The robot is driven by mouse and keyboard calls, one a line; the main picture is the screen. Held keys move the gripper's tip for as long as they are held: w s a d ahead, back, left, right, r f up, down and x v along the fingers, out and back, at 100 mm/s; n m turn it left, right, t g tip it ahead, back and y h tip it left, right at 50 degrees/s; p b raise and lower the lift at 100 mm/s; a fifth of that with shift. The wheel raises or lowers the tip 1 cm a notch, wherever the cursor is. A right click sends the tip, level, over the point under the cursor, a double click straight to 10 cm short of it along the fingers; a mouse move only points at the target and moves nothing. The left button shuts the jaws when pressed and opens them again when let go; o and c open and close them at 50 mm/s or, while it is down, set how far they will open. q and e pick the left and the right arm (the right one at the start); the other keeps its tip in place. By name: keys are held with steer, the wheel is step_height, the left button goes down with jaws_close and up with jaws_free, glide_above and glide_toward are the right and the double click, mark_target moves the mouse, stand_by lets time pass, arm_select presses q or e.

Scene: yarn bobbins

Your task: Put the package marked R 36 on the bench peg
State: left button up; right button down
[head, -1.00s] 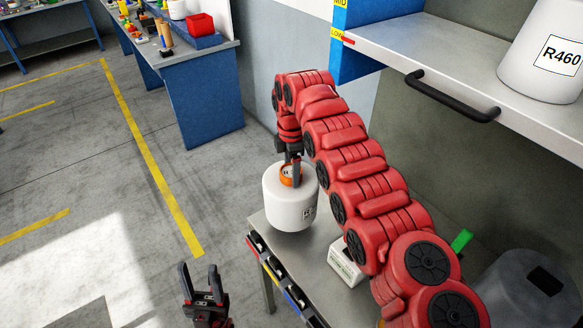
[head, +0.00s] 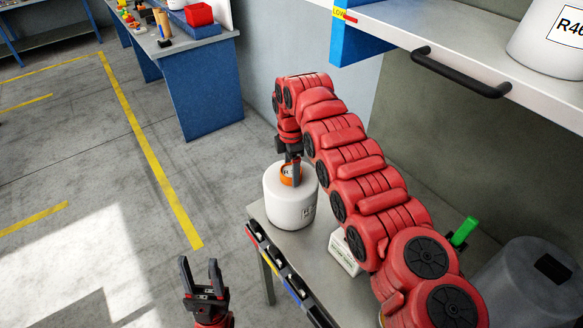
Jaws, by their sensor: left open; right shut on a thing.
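A white bobbin package (head: 288,208) with an orange core (head: 291,180) hangs at or stands on the far left corner of the grey bench (head: 300,247). Its side label is turned and only partly readable. My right gripper (head: 291,163) points down from above and is shut on the top of this package at the core. Whether the package touches the bench, and any peg under it, I cannot tell. My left gripper (head: 199,272) is open and empty, low in front, left of the bench.
A shelf (head: 450,60) above right carries a white package marked R46-something (head: 550,48). A small white labelled box (head: 345,252), a green object (head: 464,232) and a grey bin (head: 535,290) are on the right. A blue workbench (head: 195,95) stands at the back. The floor left is clear.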

steer(key=shift+f, duration=0.1)
stand_by(0.6)
steer(key=shift+c, duration=1.1)
jaws_free()
steer(key=shift+o, duration=1.1)
steer(key=shift+s, duration=0.1)
steer(key=shift+b, duration=0.3)
step_height(320, 180, up, 4)
steer(key=shift+a+r+b, duration=0.15)
steer(key=shift+r+b, duration=0.05)
steer(key=shift+b, duration=0.8)
step_height(320, 180, up, 8)
steer(key=p, duration=0.6)
steer(key=shift+f, duration=0.15)
